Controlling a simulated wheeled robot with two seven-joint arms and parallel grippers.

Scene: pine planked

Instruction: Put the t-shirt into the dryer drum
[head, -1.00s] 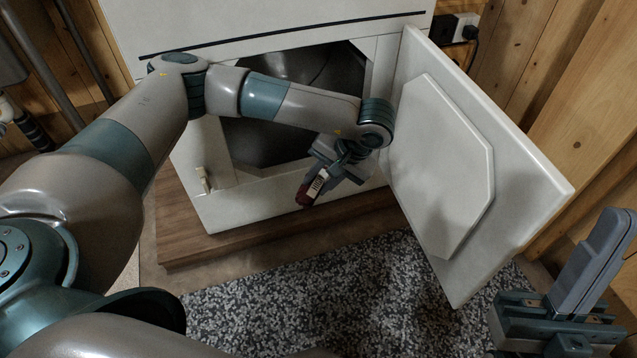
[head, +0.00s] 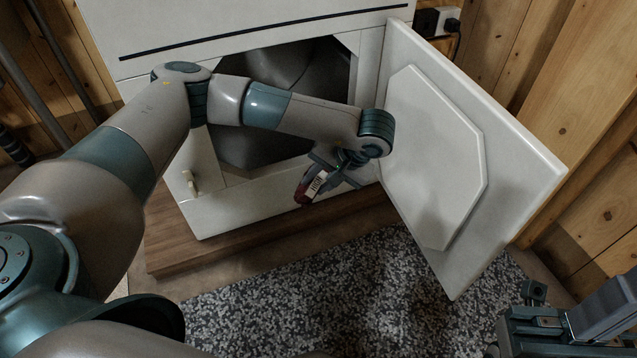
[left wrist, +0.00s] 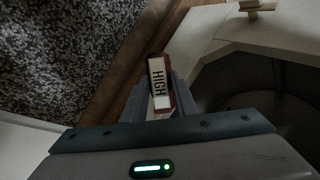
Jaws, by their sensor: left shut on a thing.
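The dryer (head: 225,215) stands ahead with its white door (head: 440,160) swung open to the right. The dark drum (head: 250,145) shows through the opening, partly hidden by my left arm. My left gripper (head: 316,184) is in front of the opening's lower right edge, outside the drum. It is shut on a small dark red thing (head: 303,190) with a white panel; in the left wrist view the panel of this thing (left wrist: 158,82) reads "HIGH". I cannot tell whether it is the t-shirt; no other cloth shows. My right gripper (head: 572,318) is partly cut off at lower right.
A wooden plinth (head: 170,240) lies under the dryer. A speckled grey rug (head: 330,285) covers the floor in front. The open door stands close to the right of my left gripper. Plank walls and a plugged socket (head: 428,22) are behind.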

